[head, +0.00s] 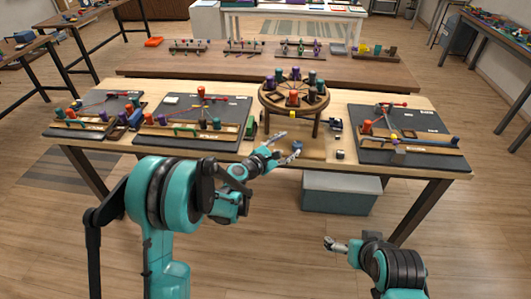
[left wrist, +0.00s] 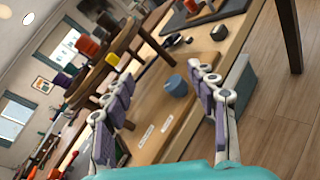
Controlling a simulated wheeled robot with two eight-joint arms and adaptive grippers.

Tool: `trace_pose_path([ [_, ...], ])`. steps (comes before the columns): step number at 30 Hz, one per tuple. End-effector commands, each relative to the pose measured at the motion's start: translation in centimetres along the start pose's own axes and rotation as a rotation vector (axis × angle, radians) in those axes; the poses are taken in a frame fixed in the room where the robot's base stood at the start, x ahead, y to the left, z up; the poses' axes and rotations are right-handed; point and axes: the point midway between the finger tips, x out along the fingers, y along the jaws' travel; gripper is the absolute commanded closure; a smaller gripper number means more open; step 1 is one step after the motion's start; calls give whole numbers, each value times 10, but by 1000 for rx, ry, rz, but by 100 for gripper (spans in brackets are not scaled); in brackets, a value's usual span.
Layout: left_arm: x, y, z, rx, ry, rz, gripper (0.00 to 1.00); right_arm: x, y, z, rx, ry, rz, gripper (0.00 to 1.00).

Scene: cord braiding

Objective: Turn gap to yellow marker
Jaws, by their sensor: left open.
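A round wooden braiding stand (head: 318,105) on legs stands at the middle of the table, with several coloured bobbins around its disc. A yellow marker (head: 293,99) shows at the disc's front edge, and also in the left wrist view (left wrist: 112,59). I cannot make out the gap among the bobbins. My left gripper (head: 285,148) is open and empty at the table's front edge, below and in front of the stand. A small blue piece (left wrist: 177,85) lies on the table beyond its fingers. My right gripper (head: 335,244) is low, in front of the table; its jaws are unclear.
Dark boards with cords and pegs lie left (head: 190,128) and right (head: 405,138) of the stand on the table (head: 90,147). A grey bin (head: 341,193) sits below the table. A brown bench (head: 260,68) with small racks is behind. The floor in front is clear.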

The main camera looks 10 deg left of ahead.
Motion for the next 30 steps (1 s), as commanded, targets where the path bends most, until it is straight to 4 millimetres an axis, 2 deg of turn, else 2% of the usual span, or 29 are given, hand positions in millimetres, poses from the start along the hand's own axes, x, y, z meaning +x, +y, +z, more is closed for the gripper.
trace_pose_path([
  [1,-8,3,11,55,15,-12,42,-4,0,-3,0,0,0,0],
  [6,-32,7,34,255,65,-60,42,-10,0,-7,0,0,0,0],
  [15,-81,7,67,598,148,-163,42,-22,0,-16,0,0,0,0],
  [24,-138,2,87,925,223,-288,42,-33,0,-24,0,0,0,0],
  [30,-167,-1,92,1080,256,-358,42,-38,0,-27,0,0,0,0],
])
